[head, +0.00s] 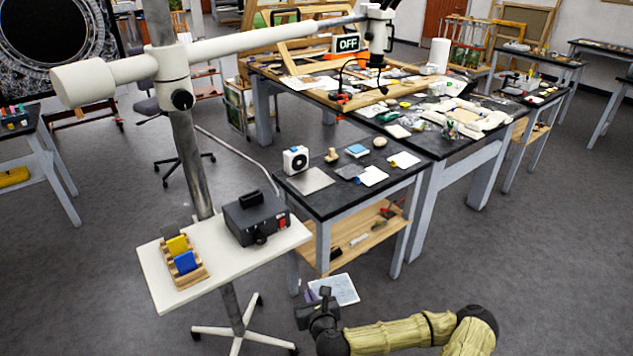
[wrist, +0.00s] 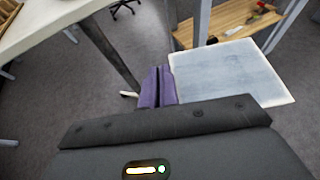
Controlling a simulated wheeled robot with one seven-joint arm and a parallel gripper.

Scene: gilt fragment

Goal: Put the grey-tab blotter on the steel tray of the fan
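My gripper (head: 322,296), low in front of the dark table, appears shut, its purple fingers (wrist: 157,88) nearly together with a thin dark line between them. A pale blue-white sheet with a whitish border (wrist: 232,72) extends right from the fingers and also shows in the head view (head: 344,289). It appears to be the blotter, gripped at its edge; its tab is hidden, so I cannot tell the tab's colour. The white fan (head: 296,159) stands at the dark table's left end. The bare steel tray (head: 311,181) lies in front of it.
The table also holds a wooden stamp (head: 331,156), a blue pad (head: 357,150), a stone (head: 379,142) and two white blue-tabbed cards (head: 373,176) (head: 404,160). Left, a pale stand (head: 166,279) carries a black box (head: 256,217) and a wooden rack (head: 190,277). A wooden shelf (head: 352,240) sits below the table.

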